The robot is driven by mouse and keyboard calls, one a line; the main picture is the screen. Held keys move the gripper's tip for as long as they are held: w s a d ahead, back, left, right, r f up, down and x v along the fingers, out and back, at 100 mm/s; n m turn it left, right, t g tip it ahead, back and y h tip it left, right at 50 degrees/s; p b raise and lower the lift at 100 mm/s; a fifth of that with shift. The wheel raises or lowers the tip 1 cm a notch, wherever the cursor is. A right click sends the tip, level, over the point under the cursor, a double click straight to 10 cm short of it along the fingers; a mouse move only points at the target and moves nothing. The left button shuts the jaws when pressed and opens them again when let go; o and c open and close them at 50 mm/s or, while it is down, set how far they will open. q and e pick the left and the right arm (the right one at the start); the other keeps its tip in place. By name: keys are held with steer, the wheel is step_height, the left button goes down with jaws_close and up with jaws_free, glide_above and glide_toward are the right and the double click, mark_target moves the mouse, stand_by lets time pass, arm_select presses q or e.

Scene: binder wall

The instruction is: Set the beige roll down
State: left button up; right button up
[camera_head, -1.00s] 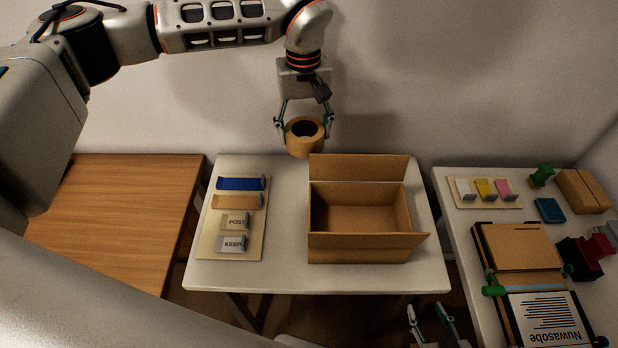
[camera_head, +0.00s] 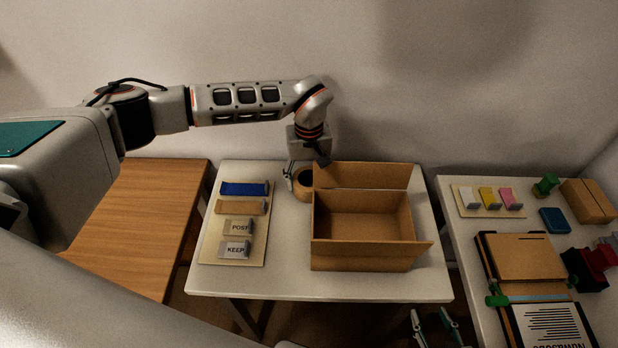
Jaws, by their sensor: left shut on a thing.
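The beige roll (camera_head: 303,184) is at the back of the white middle table (camera_head: 270,272), just left of the open cardboard box (camera_head: 362,256). My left gripper (camera_head: 301,176) reaches down from above and is shut on the roll. Its right finger is hidden behind the box's raised back flap, which also covers part of the roll. The roll is down at about table height; I cannot tell whether it touches the table top. My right gripper (camera_head: 435,326) is at the bottom edge, in front of the table, with its fingers apart and nothing between them.
A beige board (camera_head: 213,244) with blue, tan, "POST" and "KEEP" blocks lies left of the roll. A wooden table (camera_head: 140,225) stands at left. The right table holds coloured blocks, a stamp, a small carton (camera_head: 588,200) and binders. The front strip of the middle table is clear.

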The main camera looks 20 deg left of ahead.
arm_select(q)
steer(key=shift+f, duration=0.1)
steer(key=o, duration=1.1)
steer(key=shift+o, duration=0.2)
